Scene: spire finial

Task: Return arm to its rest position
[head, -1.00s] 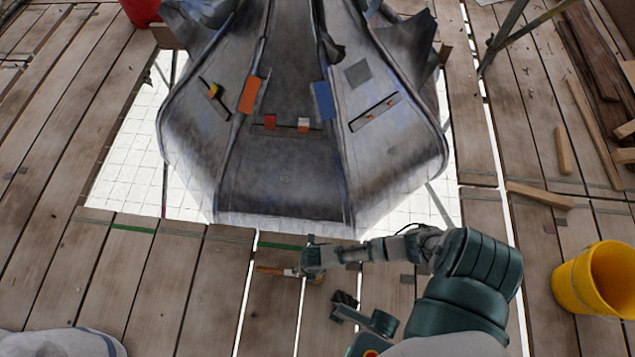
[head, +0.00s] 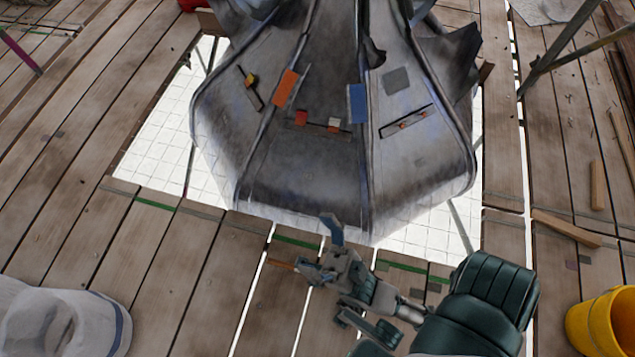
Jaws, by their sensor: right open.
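My right arm comes in from the lower right, with its dark green forearm low in the head view. Its right gripper (head: 320,250) is open and empty, with a blue-grey finger pointing up, close to the lower edge of the grey metal spire finial (head: 300,170) in the picture. I cannot tell whether they touch. The finial carries an orange tab (head: 285,88), a blue tab (head: 357,103), a grey square patch (head: 396,80) and slots with small red, white and yellow pieces. My left gripper is not in view.
A yellow bucket (head: 598,325) stands at lower right. Loose wood strips (head: 566,228) lie on the right planks. Scaffold poles (head: 560,45) stand at upper right. The left planks are mostly clear.

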